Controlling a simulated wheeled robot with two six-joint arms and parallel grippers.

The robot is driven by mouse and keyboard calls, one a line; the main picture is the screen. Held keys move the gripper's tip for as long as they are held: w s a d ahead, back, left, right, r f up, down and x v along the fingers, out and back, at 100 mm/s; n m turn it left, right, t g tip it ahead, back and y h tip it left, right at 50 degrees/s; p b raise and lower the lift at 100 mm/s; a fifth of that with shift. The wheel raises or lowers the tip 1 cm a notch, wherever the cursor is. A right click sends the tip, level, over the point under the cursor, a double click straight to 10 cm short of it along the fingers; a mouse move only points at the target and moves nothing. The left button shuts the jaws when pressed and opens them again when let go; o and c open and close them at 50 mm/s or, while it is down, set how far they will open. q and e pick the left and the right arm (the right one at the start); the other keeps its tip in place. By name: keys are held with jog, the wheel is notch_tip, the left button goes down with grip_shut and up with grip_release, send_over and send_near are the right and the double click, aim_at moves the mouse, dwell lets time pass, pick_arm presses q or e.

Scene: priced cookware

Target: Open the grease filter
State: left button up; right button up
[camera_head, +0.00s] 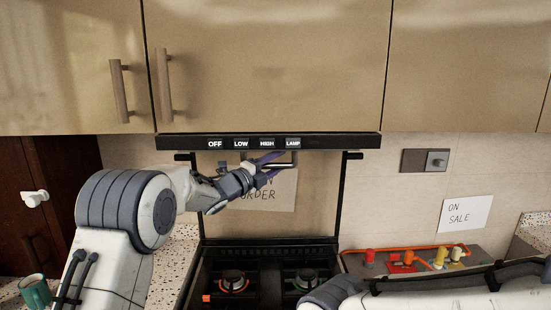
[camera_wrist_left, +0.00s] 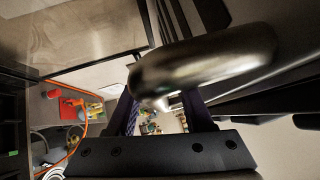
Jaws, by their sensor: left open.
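The range hood (camera_head: 185,143) is a black strip under the cabinets with OFF, LOW, HIGH and LAMP buttons. A metal bar handle (camera_head: 285,165), apparently the grease filter's, shows just below it, partly hidden by my left gripper. My left gripper (camera_head: 276,162) is open under the hood, its fingers at this handle. In the left wrist view the dark, shiny handle (camera_wrist_left: 205,65) is large and close, crossing in front of the open fingers (camera_wrist_left: 162,115). I cannot tell whether it lies between them or touches them. The filter panel itself is not clearly seen.
A stove (camera_head: 265,285) stands below the hood. A paper sign (camera_head: 280,195) is behind my left gripper. A red-orange tray with bottles (camera_head: 408,260) is right of the stove. A green mug (camera_head: 35,291) stands at lower left. Cabinets (camera_head: 265,70) close off the space above.

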pick_arm(q)
jog(key=shift+a, duration=0.1)
grip_shut()
dwell(1.2)
